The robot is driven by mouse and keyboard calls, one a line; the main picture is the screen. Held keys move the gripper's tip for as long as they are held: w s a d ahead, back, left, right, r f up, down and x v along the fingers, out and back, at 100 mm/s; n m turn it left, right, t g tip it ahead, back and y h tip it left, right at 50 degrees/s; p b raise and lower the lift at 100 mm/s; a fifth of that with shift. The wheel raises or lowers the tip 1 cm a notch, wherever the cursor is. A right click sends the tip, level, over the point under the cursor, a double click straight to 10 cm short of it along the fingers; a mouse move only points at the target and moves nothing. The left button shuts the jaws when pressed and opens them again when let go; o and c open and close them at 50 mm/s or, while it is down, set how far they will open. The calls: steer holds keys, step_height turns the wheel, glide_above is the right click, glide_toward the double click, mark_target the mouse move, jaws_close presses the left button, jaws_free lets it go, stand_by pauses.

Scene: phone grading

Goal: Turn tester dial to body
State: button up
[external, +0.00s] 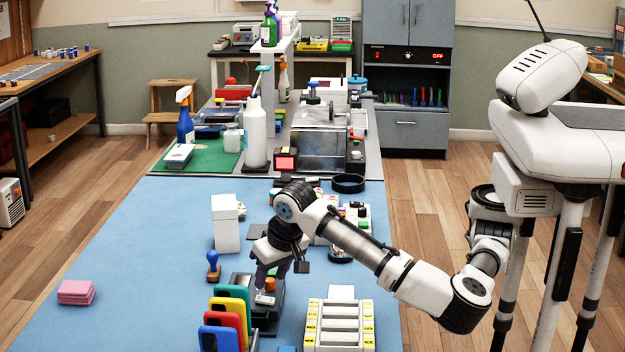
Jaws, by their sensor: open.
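A dark device (266,319), which looks like the tester, stands on the blue mat near the front middle. A small orange knob (270,284) shows on it, probably the dial; its markings are too small to read. My gripper (269,272) points down over this device, right at the knob. It is open. The fingers partly hide the device, and I cannot tell whether they touch the knob or are only around or above it. A pale piece (265,299) shows just below the fingers.
A white rack (340,325) is to the right, a blue-handled stamp (213,265) and white box (226,232) to the left. Pink pads (76,292) lie far left. The left blue mat (130,240) is mostly clear.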

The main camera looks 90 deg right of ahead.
steer(key=shift+w+d+f, duration=0.1)
steer(key=shift+f, duration=0.25)
steer(key=shift+c, duration=0.3)
jaws_close()
steer(key=shift+r, duration=0.1)
